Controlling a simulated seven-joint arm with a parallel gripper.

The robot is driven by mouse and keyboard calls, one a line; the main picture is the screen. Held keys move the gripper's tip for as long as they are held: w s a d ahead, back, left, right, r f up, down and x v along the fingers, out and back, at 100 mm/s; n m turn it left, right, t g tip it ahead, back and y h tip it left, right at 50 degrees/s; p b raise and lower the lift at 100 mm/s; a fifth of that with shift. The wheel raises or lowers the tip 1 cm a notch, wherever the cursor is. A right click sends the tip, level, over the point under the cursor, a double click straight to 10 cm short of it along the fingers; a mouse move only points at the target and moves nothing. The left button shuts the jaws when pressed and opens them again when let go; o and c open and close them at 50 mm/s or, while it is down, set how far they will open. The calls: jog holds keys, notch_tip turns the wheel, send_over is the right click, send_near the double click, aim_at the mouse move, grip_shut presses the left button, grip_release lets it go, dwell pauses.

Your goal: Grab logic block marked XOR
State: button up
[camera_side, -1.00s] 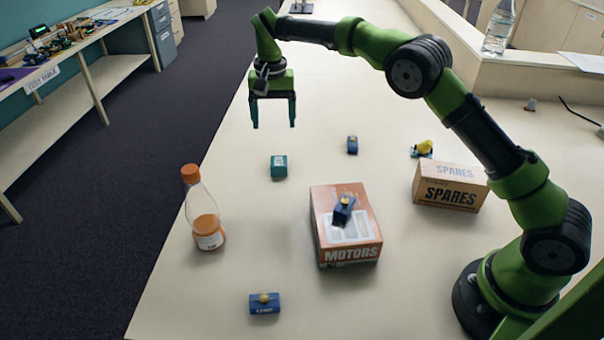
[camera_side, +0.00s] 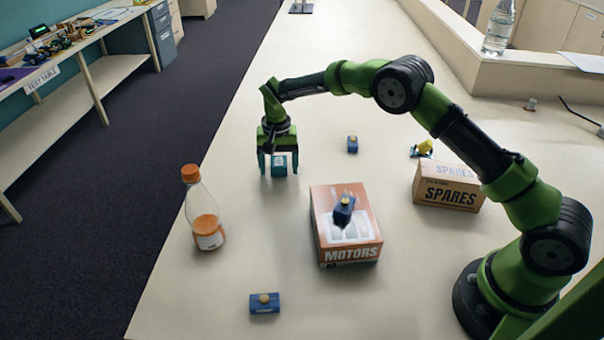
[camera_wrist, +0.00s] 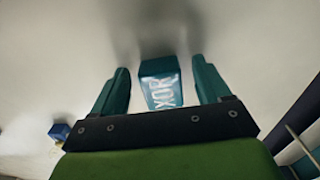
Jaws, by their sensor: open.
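The teal logic block (camera_side: 279,160) stands on the table, with its white XOR label readable in the wrist view (camera_wrist: 161,85). My gripper (camera_side: 279,172) is open and low over the table at the block. In the wrist view my two teal fingers (camera_wrist: 162,82) stand on either side of the block, with a visible gap on both sides. In the side view the fingers partly frame the block. I cannot tell exactly how far down the fingertips reach beside it.
Other blue blocks (camera_side: 264,304) (camera_side: 352,144) lie front and back. A SPARES box (camera_side: 447,190) and small yellow-topped item (camera_side: 424,149) are at right.

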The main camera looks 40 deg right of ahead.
jog(key=shift+f, duration=0.15)
jog(key=shift+c, duration=0.2)
jog(key=c, duration=1)
